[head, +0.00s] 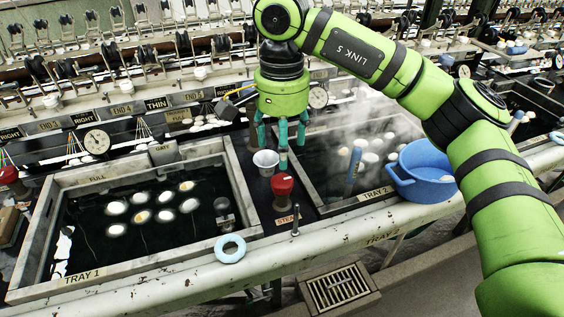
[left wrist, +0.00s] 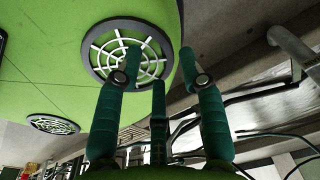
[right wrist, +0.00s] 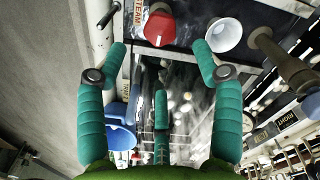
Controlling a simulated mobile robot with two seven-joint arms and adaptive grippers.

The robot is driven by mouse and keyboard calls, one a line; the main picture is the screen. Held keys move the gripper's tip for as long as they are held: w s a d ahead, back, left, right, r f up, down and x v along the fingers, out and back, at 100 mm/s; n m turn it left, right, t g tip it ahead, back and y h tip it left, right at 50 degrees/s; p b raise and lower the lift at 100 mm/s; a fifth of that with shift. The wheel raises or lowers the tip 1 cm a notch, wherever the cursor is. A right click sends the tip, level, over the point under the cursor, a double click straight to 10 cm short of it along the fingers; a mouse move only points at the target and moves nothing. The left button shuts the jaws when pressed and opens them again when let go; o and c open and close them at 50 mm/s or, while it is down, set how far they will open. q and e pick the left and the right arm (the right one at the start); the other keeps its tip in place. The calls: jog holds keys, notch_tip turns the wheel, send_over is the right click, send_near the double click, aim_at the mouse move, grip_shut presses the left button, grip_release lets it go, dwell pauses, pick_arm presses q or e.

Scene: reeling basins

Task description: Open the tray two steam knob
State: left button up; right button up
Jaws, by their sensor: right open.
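A red steam knob (head: 282,184) stands on the dark strip between tray 1 and tray 2, behind a STEAM label (head: 287,219). It also shows at the top of the right wrist view (right wrist: 160,28), beyond the fingertips. My right gripper (head: 283,140) points down just above and behind the knob, its teal fingers apart and empty. One finger overlaps the knob's top in the head view; I cannot tell whether they touch. Tray 2 (head: 330,205) lies to the right, steaming. My left gripper (left wrist: 158,65) is open and empty in its wrist view and outside the head view.
A white cup (head: 265,162) stands close beside the knob. A blue ring (head: 230,248) and a metal peg (head: 295,220) are on the front ledge. Another red knob (head: 9,175) is left of tray 1 (head: 150,262).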

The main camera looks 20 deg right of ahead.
jog(key=shift+r, duration=1.5)
